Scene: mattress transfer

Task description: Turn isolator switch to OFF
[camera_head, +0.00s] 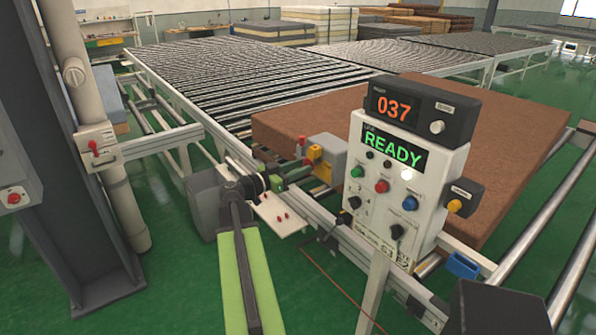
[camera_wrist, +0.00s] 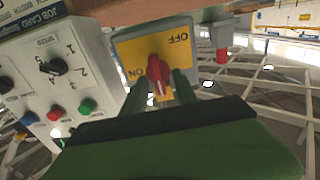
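The isolator switch is a red knob (camera_wrist: 158,74) on a yellow plate (camera_wrist: 137,49) marked OFF and ON, on a grey box. The picture is tilted, with OFF at upper right and ON at lower left. The knob's pale line points toward the bottom of the wrist view. My gripper (camera_wrist: 160,79) has one green finger on each side of the knob, with small gaps visible, so it looks open around it. In the head view my gripper (camera_head: 300,172) reaches the grey and yellow isolator box (camera_head: 332,152); the knob is hard to make out there.
A white control panel (camera_head: 395,175) with READY and 037 displays stands right of the isolator. A red button (camera_wrist: 222,55) is beside the isolator box. A brown mattress (camera_head: 500,160) lies behind, and roller conveyors (camera_head: 215,70) extend to the back.

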